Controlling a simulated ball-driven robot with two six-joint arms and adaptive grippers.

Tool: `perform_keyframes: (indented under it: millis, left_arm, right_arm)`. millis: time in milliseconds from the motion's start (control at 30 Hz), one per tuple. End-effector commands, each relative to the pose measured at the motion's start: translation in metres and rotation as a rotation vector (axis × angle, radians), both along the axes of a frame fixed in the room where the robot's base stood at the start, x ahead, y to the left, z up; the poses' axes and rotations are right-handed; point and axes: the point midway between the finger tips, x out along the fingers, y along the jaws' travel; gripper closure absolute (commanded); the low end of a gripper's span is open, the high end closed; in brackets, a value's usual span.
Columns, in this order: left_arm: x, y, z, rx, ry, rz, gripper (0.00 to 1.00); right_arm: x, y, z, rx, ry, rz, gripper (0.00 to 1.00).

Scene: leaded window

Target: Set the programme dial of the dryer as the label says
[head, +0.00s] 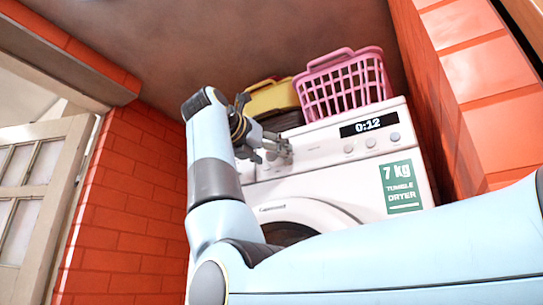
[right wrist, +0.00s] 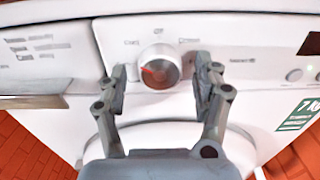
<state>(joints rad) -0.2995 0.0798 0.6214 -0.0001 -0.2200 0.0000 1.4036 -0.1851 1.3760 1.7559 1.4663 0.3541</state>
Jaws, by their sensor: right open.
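The white dryer (head: 318,180) stands against the back wall, with a green "7 kg tumble dryer" label (head: 401,186) on its front. Its round programme dial (right wrist: 159,66) has a silver rim and a red mark pointing left. Small words stand left, above and right of it; I cannot read them surely. My right gripper (right wrist: 161,72) is open, one finger on each side of the dial, with gaps showing. In the head view my right gripper (head: 275,147) is at the left part of the panel and largely hides the dial. My left gripper is not in view.
A display (head: 369,125) reads 0:12, with small round buttons (head: 371,142) below it. A pink basket (head: 343,84) and a yellow basket (head: 270,98) stand on top. Printed text (right wrist: 38,46) lies on a white panel at left, too blurred to read. Brick walls flank the machine.

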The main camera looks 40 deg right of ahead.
Motion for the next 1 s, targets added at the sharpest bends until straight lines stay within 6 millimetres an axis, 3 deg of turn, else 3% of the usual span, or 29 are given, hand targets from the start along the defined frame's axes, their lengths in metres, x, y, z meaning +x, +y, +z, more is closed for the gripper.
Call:
perform_keyframes:
  millis: [67, 467, 1000]
  left_arm:
    - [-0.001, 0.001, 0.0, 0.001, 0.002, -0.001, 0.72]
    - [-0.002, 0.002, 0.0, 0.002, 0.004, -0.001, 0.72]
    - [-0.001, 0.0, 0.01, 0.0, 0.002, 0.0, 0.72]
  right_arm:
    - [0.0, 0.0, 0.0, 0.0, 0.0, 0.0, 0.37]
    - [0.0, 0.0, 0.0, 0.0, 0.0, 0.0, 0.89]
    - [0.001, 0.001, 0.0, 0.107, -0.256, 0.0, 0.89]
